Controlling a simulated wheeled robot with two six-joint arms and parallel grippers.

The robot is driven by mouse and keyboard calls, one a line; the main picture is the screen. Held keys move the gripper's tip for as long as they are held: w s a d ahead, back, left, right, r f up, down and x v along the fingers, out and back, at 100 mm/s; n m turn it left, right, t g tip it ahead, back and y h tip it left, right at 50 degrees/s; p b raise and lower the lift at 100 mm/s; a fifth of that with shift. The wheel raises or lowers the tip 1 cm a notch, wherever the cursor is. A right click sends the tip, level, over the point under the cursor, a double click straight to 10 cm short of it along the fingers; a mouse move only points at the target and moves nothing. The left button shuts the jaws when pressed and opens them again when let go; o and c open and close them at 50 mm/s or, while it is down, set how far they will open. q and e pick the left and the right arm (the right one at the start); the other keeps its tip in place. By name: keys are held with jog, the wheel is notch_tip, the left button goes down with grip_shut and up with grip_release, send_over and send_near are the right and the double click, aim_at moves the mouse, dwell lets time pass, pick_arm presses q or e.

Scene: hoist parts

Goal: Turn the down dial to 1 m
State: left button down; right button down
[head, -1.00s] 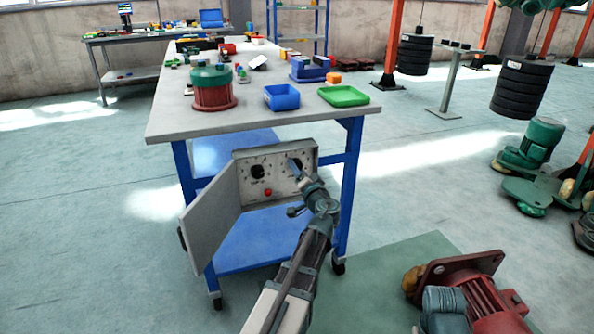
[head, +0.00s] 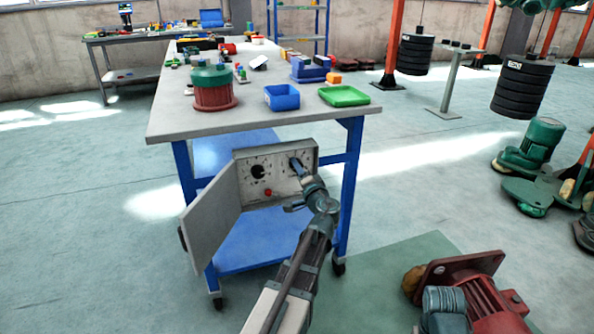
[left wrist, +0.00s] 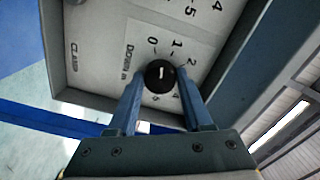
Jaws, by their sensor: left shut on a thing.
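The grey control box (head: 304,152) hangs at the bench's front with its door open. The down dial (left wrist: 160,76) is a black round knob with a white mark, beside the printed "DOWN m" scale. Its mark points up in the left wrist view, toward the side with 0 and 1; the exact reading is hard to tell. My left gripper (left wrist: 160,88) is shut on this dial, one blue-grey finger on each side. In the head view my left gripper (head: 298,168) covers most of the dial. My right gripper is not in view.
A second black dial (head: 257,171) and a red button (head: 268,192) are on the same panel, left of my gripper. The open door (head: 212,222) sticks out at the left. The blue bench leg (head: 350,185) stands close on the right. A red motor (head: 475,300) lies at the lower right.

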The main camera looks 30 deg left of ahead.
pick_arm(q)
jog(key=shift+m, duration=2.1)
jog(key=shift+c, duration=1.6)
grip_release()
jog(key=v, duration=1.3)
jog(key=shift+s+d, duration=0.2)
jog(key=shift+s, duration=0.15)
